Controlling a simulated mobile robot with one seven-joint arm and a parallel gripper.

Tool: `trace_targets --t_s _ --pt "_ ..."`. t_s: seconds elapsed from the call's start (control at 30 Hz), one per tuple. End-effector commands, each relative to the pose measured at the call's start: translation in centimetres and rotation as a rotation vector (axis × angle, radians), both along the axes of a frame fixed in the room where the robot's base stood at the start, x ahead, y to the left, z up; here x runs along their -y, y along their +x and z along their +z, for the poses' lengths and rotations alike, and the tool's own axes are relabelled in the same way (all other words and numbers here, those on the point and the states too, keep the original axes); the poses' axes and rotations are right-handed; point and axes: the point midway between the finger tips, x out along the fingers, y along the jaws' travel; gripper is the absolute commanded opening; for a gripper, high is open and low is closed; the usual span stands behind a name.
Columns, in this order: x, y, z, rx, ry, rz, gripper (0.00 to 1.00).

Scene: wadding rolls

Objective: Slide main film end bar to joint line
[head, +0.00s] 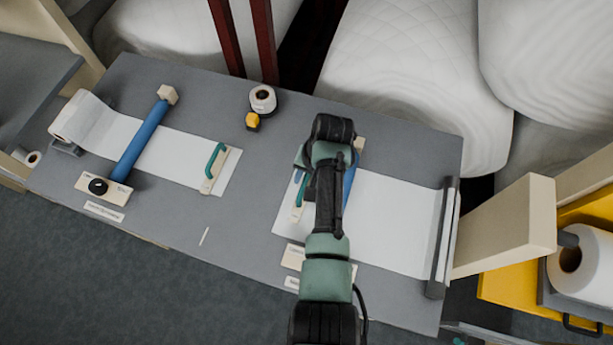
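Two cream end bars with green handles lie on the grey table. The left end bar (221,171) sits on the free end of the left white film (175,155) and is fully visible. The right end bar (299,212) lies near the left end of the right white film (395,220), partly hidden by my arm. I cannot tell from the labels which film is the main one. A short white line (204,236) marks the table between the two films. My arm reaches over the right end bar; my gripper's fingertips are hidden, so its opening and any contact cannot be seen.
A blue roller bar (140,139) crosses the left film; another blue bar (349,184) shows behind my arm. A small white roll (262,98) and a yellow item (252,121) stand at the back. The table between the films is mostly clear.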

Motion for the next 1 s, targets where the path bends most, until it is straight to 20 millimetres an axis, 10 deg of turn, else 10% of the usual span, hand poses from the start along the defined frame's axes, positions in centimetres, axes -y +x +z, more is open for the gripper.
trace_targets --t_s 0.17,1.0 --pt "0.01 0.02 0.03 0.000 0.000 0.000 0.00" --pt "0.02 0.03 0.06 0.001 0.000 0.000 0.00"
